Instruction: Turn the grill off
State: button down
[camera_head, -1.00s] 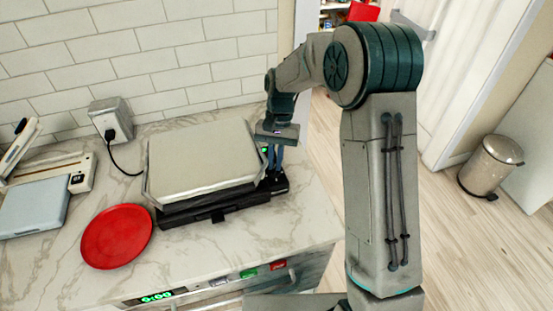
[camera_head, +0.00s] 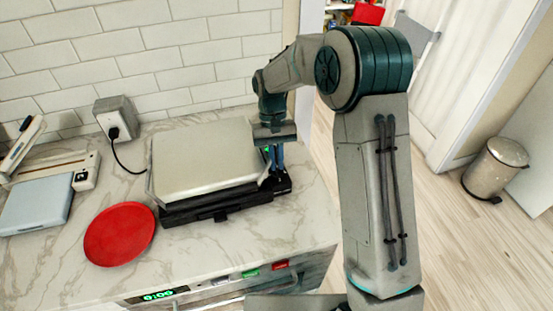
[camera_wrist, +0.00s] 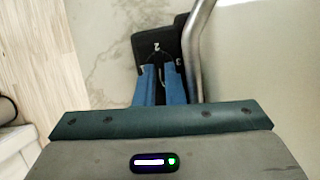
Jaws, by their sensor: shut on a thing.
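The grill (camera_head: 205,158) is a contact grill with a light grey lid, shut over a black base, on the marble counter. Its black control part (camera_head: 277,186) sticks out at the right side, and in the wrist view it shows a "2" mark (camera_wrist: 156,46). My gripper (camera_head: 275,163) points down at this part. In the wrist view, its blue fingers (camera_wrist: 160,72) are close together on the control knob, which they largely hide. A curved metal handle bar (camera_wrist: 195,50) of the grill runs just right of the fingers.
A red plate (camera_head: 120,235) lies at the grill's front left. A wall socket (camera_head: 116,118) with a black cord is behind, and a pale blue appliance (camera_head: 38,205) stands far left. The counter's right edge is close to my gripper. A metal bin (camera_head: 496,168) stands on the floor.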

jog(key=shift+r, duration=0.1)
jog(key=c, duration=1.5)
grip_release()
jog(key=shift+d, duration=0.1)
jog(key=shift+a, duration=0.2)
jog(key=shift+p+v, duration=0.65)
jog(key=shift+v, duration=0.15)
jog(key=p+v, duration=0.2)
jog(key=v, duration=0.1)
jog(key=p+v, duration=0.2)
jog(key=v, duration=0.1)
jog(key=shift+w+d+r, duration=0.15)
jog(key=shift+d, duration=0.05)
